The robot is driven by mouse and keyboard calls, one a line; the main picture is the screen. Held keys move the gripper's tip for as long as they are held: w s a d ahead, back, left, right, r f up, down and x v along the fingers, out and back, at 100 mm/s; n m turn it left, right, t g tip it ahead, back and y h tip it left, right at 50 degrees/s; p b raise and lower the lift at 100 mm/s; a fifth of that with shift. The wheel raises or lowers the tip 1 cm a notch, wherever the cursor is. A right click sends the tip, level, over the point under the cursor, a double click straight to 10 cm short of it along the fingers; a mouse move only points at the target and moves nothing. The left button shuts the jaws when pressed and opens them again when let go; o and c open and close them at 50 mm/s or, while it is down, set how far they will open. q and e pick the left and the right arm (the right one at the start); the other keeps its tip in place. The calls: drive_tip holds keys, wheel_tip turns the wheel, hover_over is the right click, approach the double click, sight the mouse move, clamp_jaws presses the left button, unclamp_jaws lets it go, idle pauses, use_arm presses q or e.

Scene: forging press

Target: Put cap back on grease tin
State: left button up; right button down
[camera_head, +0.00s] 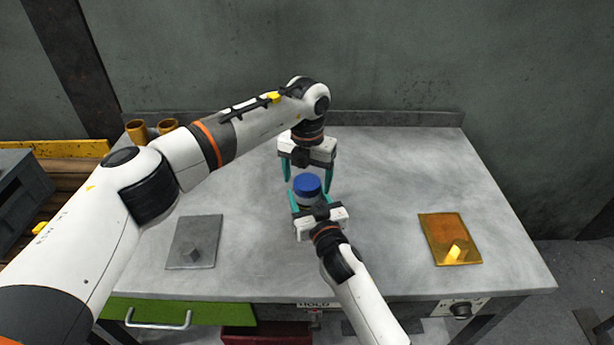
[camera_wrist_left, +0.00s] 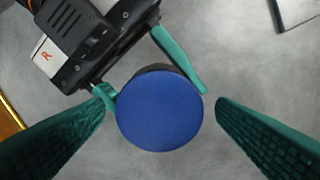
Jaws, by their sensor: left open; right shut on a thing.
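The blue round cap (camera_head: 307,183) shows at the top of the grease tin (camera_head: 308,201), and I cannot tell if it is fully seated. In the left wrist view the cap (camera_wrist_left: 160,110) covers most of the tin, and a dark edge shows behind it. My right gripper (camera_head: 309,199) is shut on the tin's body from the near side. Its fingers also show beside the tin in the left wrist view. My left gripper (camera_head: 307,178) is open, pointing down, with its teal fingers on either side of the cap. In its wrist view, gaps separate the fingers from the cap.
The grey table (camera_head: 390,180) is mostly clear around the tin. A grey plate with a small block (camera_head: 193,240) lies at left, and an orange plate with a glowing piece (camera_head: 450,240) at right. Brass cylinders (camera_head: 137,132) stand at the back left, behind my left arm.

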use_arm(q)
wheel_tip(320, 180, up, 12)
idle(0.4)
drive_tip(key=shift+f, duration=0.1)
use_arm(e)
drive_tip(key=shift+c, duration=1.6)
unclamp_jaws()
drive_tip(key=v, duration=1.2)
use_arm(q)
drive_tip(key=shift+f, duration=0.15)
use_arm(e)
drive_tip(key=shift+d+f, duration=0.1)
